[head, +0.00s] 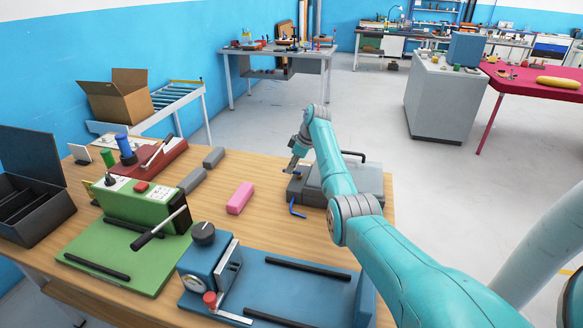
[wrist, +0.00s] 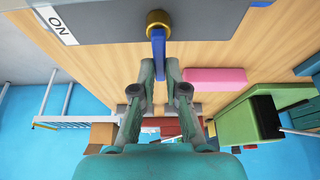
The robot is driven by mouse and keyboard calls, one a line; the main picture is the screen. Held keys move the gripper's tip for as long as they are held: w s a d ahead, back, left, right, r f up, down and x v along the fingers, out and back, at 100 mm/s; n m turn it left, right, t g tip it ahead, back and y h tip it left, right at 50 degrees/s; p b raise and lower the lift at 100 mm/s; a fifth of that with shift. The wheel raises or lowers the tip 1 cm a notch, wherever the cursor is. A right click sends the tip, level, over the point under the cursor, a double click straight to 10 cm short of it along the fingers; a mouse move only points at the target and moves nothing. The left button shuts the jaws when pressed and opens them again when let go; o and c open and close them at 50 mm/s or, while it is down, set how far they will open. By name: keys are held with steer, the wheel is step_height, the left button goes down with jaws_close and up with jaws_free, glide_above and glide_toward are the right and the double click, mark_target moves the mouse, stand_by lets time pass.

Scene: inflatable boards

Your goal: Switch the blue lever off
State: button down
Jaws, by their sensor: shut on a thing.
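The blue lever (wrist: 158,46) extends from a brass collar (wrist: 158,22) on the grey unit (wrist: 108,22) in the wrist view. A white label reading ON, shown upside down (wrist: 55,25), is on the unit beside it. My gripper (wrist: 158,68) is closed around the lever's free end, with one finger on each side. In the head view, my gripper (head: 291,164) is at the left end of the grey unit (head: 367,180). The lever is not clearly visible there.
A pink block (head: 240,198) and a bent blue piece (head: 297,210) lie near the unit. A green device (head: 140,205), a blue device (head: 208,265) and a dark open box (head: 40,200) stand on the wooden table. Bare tabletop lies around the pink block.

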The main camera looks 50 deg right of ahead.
steer(key=c, duration=1.2)
jaws_free()
steer(key=shift+r, duration=0.1)
steer(key=v, duration=1.1)
steer(key=shift+s+r, duration=0.25)
steer(key=shift+r, duration=0.05)
steer(key=shift+d, duration=0.1)
